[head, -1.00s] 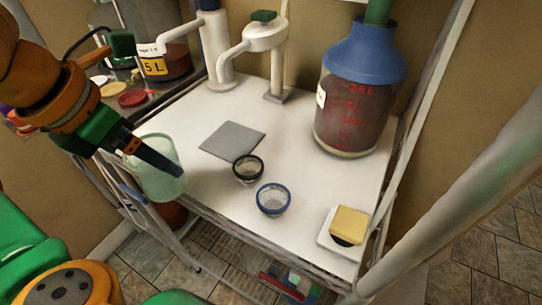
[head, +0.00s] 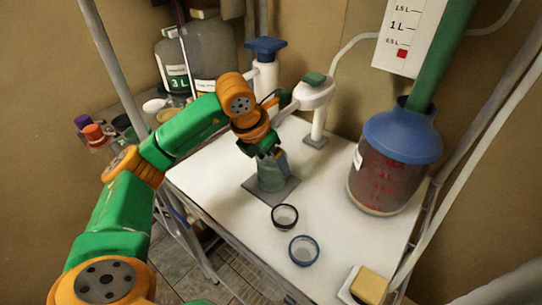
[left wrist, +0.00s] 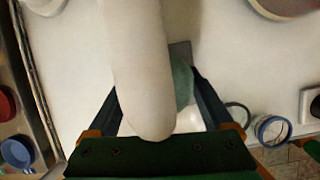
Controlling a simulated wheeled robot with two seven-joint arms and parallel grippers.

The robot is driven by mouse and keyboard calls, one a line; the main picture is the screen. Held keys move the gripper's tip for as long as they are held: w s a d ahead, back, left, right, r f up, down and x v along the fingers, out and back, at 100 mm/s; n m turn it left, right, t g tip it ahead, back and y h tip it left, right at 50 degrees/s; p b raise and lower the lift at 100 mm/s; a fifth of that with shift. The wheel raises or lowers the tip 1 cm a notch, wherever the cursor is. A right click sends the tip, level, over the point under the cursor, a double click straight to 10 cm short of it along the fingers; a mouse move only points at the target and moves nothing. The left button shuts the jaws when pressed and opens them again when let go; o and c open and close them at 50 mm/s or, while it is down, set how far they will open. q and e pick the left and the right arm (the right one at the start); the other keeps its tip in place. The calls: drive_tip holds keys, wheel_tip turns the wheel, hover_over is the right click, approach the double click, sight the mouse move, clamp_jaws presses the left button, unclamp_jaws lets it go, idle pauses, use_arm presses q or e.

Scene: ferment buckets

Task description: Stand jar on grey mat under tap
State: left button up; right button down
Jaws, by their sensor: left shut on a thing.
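The pale green jar (head: 271,181) is upright over the grey mat (head: 289,190), and its base looks at or very near the mat surface. My left gripper (head: 268,158) is shut on the jar's upper part. The white tap (head: 313,92) with a green top stands just behind, its spout reaching toward the jar. In the left wrist view, a pale rounded part (left wrist: 145,70) hides much of the jar (left wrist: 183,82) between the fingers (left wrist: 160,100). My right gripper is not in view.
A black-rimmed cup (head: 285,216) and a blue-rimmed cup (head: 304,250) stand in front of the mat. A large blue-topped vessel (head: 390,165) is at the right. A yellow sponge (head: 369,285) lies at the front right corner. White tabletop left of the mat is clear.

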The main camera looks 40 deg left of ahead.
use_arm(q)
drive_tip(key=shift+d, duration=0.1)
drive_tip(key=o, duration=1.5)
drive_tip(key=shift+r, duration=0.3)
drive_tip(key=p+v, duration=0.1)
drive_tip(key=v, duration=1)
drive_tip(key=shift+s+r, duration=0.3)
